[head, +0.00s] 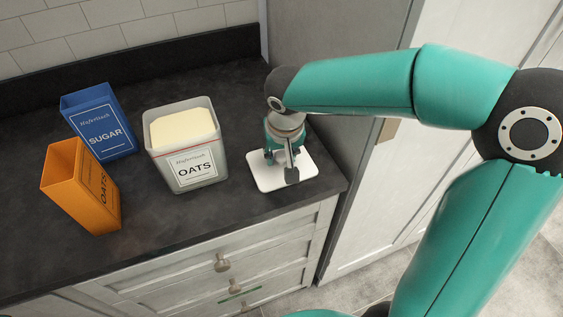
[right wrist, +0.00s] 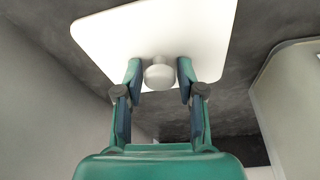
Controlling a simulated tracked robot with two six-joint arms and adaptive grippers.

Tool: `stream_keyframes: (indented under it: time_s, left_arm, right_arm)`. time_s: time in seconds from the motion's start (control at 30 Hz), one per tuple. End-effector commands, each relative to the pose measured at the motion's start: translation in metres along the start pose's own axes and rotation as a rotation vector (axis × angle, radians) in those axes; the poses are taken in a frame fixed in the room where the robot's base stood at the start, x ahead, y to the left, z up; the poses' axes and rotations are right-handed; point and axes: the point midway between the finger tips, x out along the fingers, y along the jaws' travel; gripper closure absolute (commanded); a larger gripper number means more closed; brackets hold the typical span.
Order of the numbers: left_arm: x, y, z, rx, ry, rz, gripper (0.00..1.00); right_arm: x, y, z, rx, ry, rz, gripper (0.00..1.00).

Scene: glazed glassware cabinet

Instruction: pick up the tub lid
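The tub lid (head: 302,176) is a white, rounded-square plate lying on the dark counter, right of the tub. In the right wrist view the lid (right wrist: 190,28) shows with a round pale knob (right wrist: 159,73). My right gripper (head: 283,167) points down over the lid. In the right wrist view its two fingers (right wrist: 160,78) are apart, one on each side of the knob, with narrow gaps. In the head view the gripper hides the knob. The grey tub (head: 191,181), labelled OATS, stands open with pale contents. My left gripper is not in view.
An orange open box (head: 75,190) labelled OATS and a blue open box (head: 98,130) labelled SUGAR stand left of the tub. A tall pale cabinet side (head: 335,50) rises close behind and right of the lid. The front counter is clear.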

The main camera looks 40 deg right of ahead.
Motion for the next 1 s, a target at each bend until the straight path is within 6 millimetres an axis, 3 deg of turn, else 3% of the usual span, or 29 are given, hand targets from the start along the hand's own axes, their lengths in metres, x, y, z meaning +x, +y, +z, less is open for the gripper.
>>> stream_keyframes:
  time_s: [0.03, 0.13, 0.23, 0.27, 0.67, 0.87, 1.0]
  left_arm:
    - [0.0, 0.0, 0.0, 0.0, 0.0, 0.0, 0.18]
    - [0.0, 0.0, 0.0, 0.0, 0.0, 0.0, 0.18]
    - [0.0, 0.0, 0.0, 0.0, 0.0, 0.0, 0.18]
    - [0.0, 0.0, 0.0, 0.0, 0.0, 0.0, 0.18]
    - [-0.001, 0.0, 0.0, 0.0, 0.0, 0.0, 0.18]
    - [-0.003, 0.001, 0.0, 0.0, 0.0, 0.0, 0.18]
    - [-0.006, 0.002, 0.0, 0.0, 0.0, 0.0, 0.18]
  right_arm:
    - [0.001, 0.0, 0.001, -0.001, -0.002, 0.001, 0.78]
    - [0.001, 0.0, 0.001, -0.001, -0.003, 0.001, 0.94]
    - [0.001, 0.0, 0.001, -0.001, -0.003, 0.001, 0.95]
    - [0.001, 0.0, 0.001, -0.001, -0.004, 0.001, 0.99]
    - [-0.007, 0.0, -0.002, -0.001, -0.002, 0.001, 0.99]
    - [-0.032, 0.0, -0.009, 0.001, 0.002, -0.002, 0.99]
    - [-0.064, -0.001, -0.018, 0.002, 0.004, -0.003, 0.99]
